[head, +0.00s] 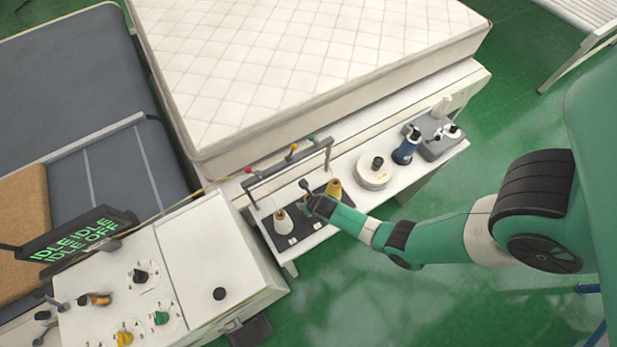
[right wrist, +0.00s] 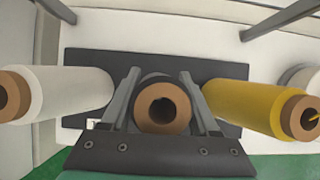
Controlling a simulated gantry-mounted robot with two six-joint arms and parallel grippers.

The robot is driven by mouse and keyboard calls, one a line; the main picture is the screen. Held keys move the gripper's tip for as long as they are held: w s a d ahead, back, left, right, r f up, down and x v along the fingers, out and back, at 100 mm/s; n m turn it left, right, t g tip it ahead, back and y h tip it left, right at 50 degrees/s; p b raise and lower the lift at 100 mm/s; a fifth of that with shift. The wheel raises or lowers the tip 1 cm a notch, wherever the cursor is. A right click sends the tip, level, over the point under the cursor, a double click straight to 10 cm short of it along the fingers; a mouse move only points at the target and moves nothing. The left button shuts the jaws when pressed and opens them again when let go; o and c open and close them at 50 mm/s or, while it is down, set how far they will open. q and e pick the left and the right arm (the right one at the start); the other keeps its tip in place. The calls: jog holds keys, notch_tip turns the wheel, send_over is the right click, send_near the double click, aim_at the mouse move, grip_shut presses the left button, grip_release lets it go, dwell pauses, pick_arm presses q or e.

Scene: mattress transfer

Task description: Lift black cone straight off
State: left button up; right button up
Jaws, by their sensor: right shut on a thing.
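The black cone (right wrist: 160,82), with a brown hollow core, sits between the two fingers of my right gripper (right wrist: 160,104) in the right wrist view. The fingers are shut on it from both sides. In the head view my right gripper (head: 315,204) is over the middle of the black tray and largely hides the black cone. A white cone (head: 283,223) stands to its left and a yellow cone (head: 334,189) to its right. The wrist view shows the white cone (right wrist: 70,92) and yellow cone (right wrist: 250,106) close outside the fingers. My left gripper is not in view.
The black tray (head: 270,231) lies on a narrow white bench, under a grey thread rail (head: 262,181). A mattress (head: 290,65) lies behind. A control cabinet (head: 215,250) stands at left.

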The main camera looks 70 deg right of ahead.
aim_at(306, 195)
grip_shut()
jog(key=shift+r, duration=0.1)
notch_tip(306, 195, up, 10)
jog(key=p, duration=0.4)
jog(key=shift+p, duration=0.35)
